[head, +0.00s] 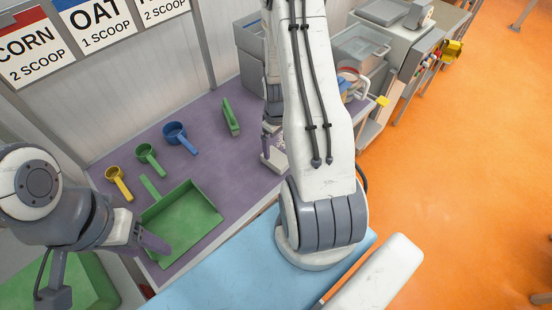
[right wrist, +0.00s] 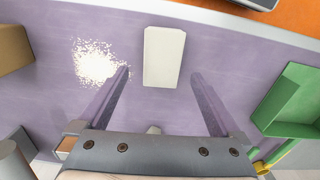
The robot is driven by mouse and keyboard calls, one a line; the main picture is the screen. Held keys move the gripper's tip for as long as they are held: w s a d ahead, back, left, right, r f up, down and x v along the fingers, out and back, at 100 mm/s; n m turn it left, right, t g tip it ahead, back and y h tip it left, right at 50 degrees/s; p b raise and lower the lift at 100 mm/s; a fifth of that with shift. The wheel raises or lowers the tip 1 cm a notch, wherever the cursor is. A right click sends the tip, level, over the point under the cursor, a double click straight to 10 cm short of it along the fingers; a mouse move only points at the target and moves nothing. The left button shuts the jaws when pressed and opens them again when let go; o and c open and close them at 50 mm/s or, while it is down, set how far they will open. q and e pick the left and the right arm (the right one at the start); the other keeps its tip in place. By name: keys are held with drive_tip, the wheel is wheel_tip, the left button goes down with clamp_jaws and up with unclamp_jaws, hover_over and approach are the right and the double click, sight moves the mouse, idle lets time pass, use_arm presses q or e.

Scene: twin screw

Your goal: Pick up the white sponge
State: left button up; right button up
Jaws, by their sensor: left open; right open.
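The white sponge (right wrist: 163,57) lies flat on the purple mat in the right wrist view. It sits ahead of and between the two fingers of my right gripper (right wrist: 160,74), which is open and empty. In the head view, a pale block that looks like the sponge (head: 274,160) shows below my right gripper (head: 270,134), partly hidden by my arm. The height of the fingers above the mat is hard to tell. My left gripper (head: 150,242) is at the green dustpan's near left edge, with nothing seen in it.
A white granular spill (right wrist: 98,62) lies left of the sponge in the right wrist view. The green dustpan (head: 182,222), yellow scoop (head: 118,183), green scoop (head: 149,156), blue scoop (head: 178,135) and green brush (head: 230,118) lie on the purple mat (head: 215,165). Grey bins (head: 358,50) stand behind.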

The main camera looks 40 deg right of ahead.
sight(276, 157)
wheel_tip(276, 157, down, 2)
drive_tip(key=shift+f, duration=0.1)
drive_tip(key=shift+a+f+p, duration=0.15)
drive_tip(key=shift+f+p, duration=0.45)
drive_tip(key=shift+p, duration=0.05)
wheel_tip(276, 157, down, 3)
drive_tip(key=shift+s+f+p, duration=0.1)
drive_tip(key=shift+p, duration=0.3)
drive_tip(key=shift+f, duration=0.4)
drive_tip(key=c, duration=1.2)
drive_tip(key=shift+c, duration=0.2)
drive_tip(key=shift+r, duration=0.1)
